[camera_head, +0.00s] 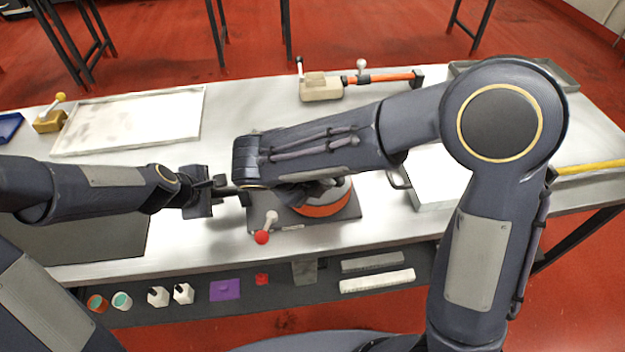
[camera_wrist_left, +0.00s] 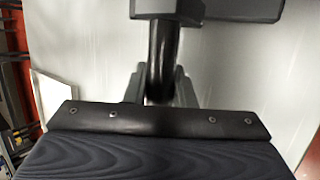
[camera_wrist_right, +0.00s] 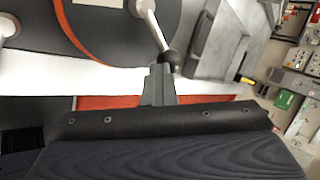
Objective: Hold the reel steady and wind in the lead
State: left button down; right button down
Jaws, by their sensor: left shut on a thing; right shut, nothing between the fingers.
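The reel (camera_head: 322,208) is a grey disc with an orange rim on a dark base (camera_head: 347,214), mostly hidden under my right forearm. A lever with a red ball (camera_head: 262,237) stands at the base's front. My left gripper (camera_head: 222,190) is shut on a black bar-like handle (camera_wrist_left: 161,62) at the left of the base. In the right wrist view the reel (camera_wrist_right: 125,25) carries a pale crank rod (camera_wrist_right: 152,25) with a dark knob (camera_wrist_right: 172,60). My right gripper (camera_wrist_right: 160,82) is shut and empty right by this knob; contact is unclear. I cannot make out the lead.
A pale tray (camera_head: 130,120) lies at the back left, beside a yellow-knobbed block (camera_head: 50,120). A tan block with an orange bar (camera_head: 385,77) stands at the back. A grey-sided box (camera_head: 440,180) is right of the reel. Small parts sit in the front shelf (camera_head: 205,310).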

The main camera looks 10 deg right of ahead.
pick_arm(q)
jog(key=shift+s+a+f, duration=0.15)
jog(key=shift+f, duration=0.15)
pick_arm(e)
jog(key=shift+w+d+f, duration=0.1)
jog(key=shift+w+d, duration=0.1)
jog(key=shift+d, duration=1.05)
pick_arm(q)
jog(key=shift+a, duration=0.15)
pick_arm(e)
jog(key=shift+d, duration=0.2)
jog(key=shift+s, duration=0.1)
jog(key=shift+s+a, duration=0.2)
jog(key=shift+a, duration=0.1)
pick_arm(q)
jog(key=shift+r, duration=0.1)
jog(key=shift+d, duration=0.25)
jog(key=c, duration=1.1)
grip_release()
jog(key=shift+r, duration=0.1)
jog(key=shift+c, duration=0.2)
pick_arm(e)
jog(key=s+f+v, duration=0.1)
jog(key=s+v, duration=0.1)
jog(key=v, duration=1.1)
jog(key=shift+a, duration=0.3)
